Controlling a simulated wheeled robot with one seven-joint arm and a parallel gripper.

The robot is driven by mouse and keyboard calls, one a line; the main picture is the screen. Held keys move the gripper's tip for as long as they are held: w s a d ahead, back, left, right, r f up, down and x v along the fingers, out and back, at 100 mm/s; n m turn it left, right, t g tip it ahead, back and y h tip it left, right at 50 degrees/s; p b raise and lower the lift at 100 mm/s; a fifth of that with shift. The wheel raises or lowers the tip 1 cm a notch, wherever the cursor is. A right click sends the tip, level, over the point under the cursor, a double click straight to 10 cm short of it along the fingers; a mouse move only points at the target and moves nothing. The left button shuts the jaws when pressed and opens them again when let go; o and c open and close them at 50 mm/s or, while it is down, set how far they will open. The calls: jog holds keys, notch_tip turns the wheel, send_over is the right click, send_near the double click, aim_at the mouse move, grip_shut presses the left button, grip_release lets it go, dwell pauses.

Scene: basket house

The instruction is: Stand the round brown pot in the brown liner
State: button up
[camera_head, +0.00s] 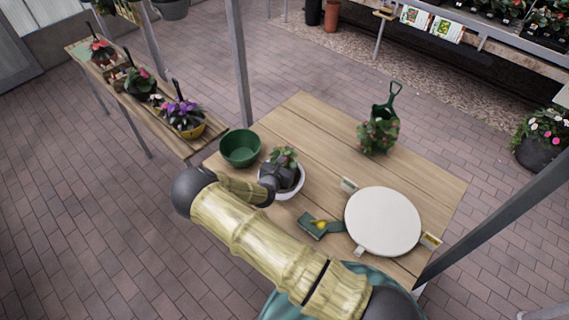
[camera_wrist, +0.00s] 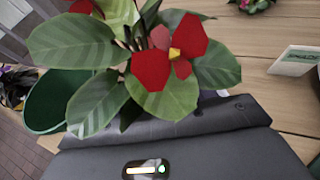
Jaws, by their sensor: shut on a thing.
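My gripper (camera_head: 276,178) is at the left part of the wooden table, over a white bowl (camera_head: 297,188). It is shut on a leafy, red-flowered potted plant (camera_wrist: 172,60), whose leaves also show in the head view (camera_head: 284,155). The pot under the leaves is hidden by my gripper and the foliage, so I cannot tell its colour or shape. I cannot tell whether it touches the bowl. No brown liner can be made out for certain in either view.
A green bowl (camera_head: 240,147) stands just left of my gripper; it also shows in the wrist view (camera_wrist: 55,100). A white round disc (camera_head: 383,221), a green tool (camera_head: 316,226) and a flowering plant (camera_head: 377,136) are to the right. A narrow bench (camera_head: 165,138) holds potted flowers.

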jog(key=shift+f, duration=0.6)
jog(key=o, duration=1.1)
jog(key=shift+c, duration=0.2)
